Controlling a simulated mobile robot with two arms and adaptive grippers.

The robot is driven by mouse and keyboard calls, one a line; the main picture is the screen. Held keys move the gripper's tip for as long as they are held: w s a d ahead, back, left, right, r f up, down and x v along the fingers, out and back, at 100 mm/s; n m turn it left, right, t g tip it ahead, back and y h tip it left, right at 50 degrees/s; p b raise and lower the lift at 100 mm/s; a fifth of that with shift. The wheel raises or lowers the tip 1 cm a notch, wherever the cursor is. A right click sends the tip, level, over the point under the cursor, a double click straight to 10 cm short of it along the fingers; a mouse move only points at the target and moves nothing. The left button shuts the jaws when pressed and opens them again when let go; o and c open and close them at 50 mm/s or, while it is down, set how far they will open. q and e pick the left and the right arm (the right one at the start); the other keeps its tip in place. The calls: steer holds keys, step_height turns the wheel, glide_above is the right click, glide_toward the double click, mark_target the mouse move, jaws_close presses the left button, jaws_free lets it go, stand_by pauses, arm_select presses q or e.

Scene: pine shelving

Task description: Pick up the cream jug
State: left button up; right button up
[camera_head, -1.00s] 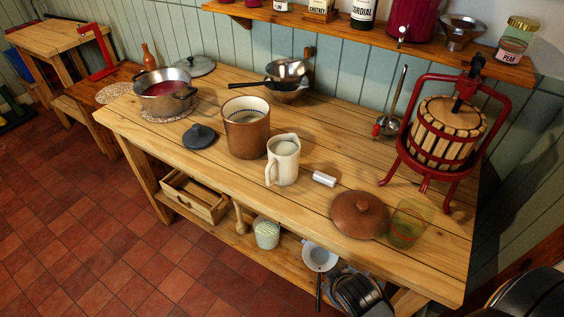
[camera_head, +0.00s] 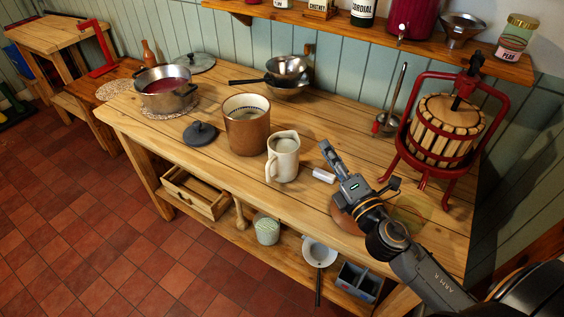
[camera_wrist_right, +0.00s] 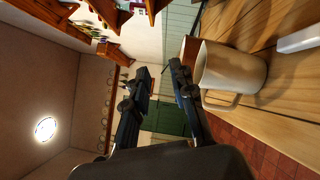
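The cream jug (camera_head: 284,157) stands upright on the pine table, its handle toward the front left in the head view. It is right of the brown crock (camera_head: 246,128). My right gripper (camera_head: 332,158) is above the table to the right of the jug, apart from it. In the right wrist view its two fingers (camera_wrist_right: 158,72) are spread with nothing between them, and the jug (camera_wrist_right: 232,70) stands just to their right, handle toward the fingers. My left gripper is out of view.
A small white block (camera_head: 323,175) lies on the table (camera_head: 215,172) near my right gripper. A red fruit press (camera_head: 442,135) stands at right, and a dark lid (camera_head: 200,134) lies left of the crock.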

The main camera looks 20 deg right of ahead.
steer(key=a+f+n+g+y, duration=0.1)
steer(key=a+n+g+y, duration=0.25)
steer(key=n+y, duration=0.6)
steer(key=n+g+h+p, duration=0.2)
steer(key=n+g, duration=0.2)
steer(key=n, duration=0.7)
glide_above(268, 183)
steer(key=s+d, duration=0.3)
steer(key=s, duration=0.1)
steer(key=shift+y, duration=0.25)
steer(key=f, duration=0.9)
steer(key=shift+w+d, duration=0.2)
steer(key=shift+w, duration=0.05)
steer(key=shift+f+p+x, duration=0.15)
steer(key=shift+f+x, duration=0.1)
steer(key=shift+x, duration=1.2)
steer(key=shift+f+p+x, duration=0.15)
steer(key=shift+f+x, duration=0.1)
steer(key=shift+x, duration=1.2)
steer(key=shift+s+d, duration=0.1)
steer(key=shift+d, duration=0.05)
steer(key=shift+c, duration=0.2)
jaws_close()
steer(key=shift+r, duration=0.15)
